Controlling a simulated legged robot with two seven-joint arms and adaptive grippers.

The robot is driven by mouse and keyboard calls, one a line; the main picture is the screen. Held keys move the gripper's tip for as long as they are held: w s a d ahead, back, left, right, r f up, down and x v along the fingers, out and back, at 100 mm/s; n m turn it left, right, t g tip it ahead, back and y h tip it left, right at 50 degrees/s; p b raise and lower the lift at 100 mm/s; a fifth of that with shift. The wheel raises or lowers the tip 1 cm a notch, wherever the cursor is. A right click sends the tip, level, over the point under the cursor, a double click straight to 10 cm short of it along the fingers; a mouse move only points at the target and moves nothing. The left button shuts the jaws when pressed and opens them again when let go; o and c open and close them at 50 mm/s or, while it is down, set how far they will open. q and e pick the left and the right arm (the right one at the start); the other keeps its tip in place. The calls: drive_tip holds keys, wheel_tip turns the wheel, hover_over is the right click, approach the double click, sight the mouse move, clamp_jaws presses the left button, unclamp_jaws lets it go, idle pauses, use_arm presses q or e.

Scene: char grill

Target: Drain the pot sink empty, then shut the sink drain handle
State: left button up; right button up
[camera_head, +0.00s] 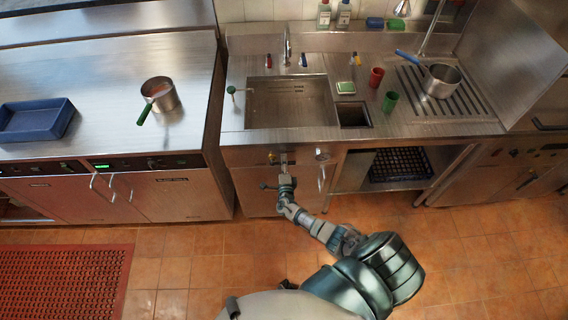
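The pot sink (262,122) is a rectangular steel basin set in the counter at upper centre, under a tall faucet (287,46). I cannot tell whether water stands in it. My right arm reaches up from the bottom to the front of the sink cabinet. My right gripper (284,164) is at the panel just below the counter's front edge. A small brassy fitting (272,157) shows beside its fingertips; the drain handle cannot be made out clearly there. The fingers are too small to tell whether they are open or shut. My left gripper is out of view.
A round fitting (322,155) sits on the panel to the right. Cabinet doors (258,190) lie below. A green-handled pot (160,94) stands on the left counter, a blue-handled pan (441,81) on the right drainboard.

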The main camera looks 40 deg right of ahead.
drive_tip(key=v, duration=1.2)
drive_tip(key=shift+f, duration=0.1)
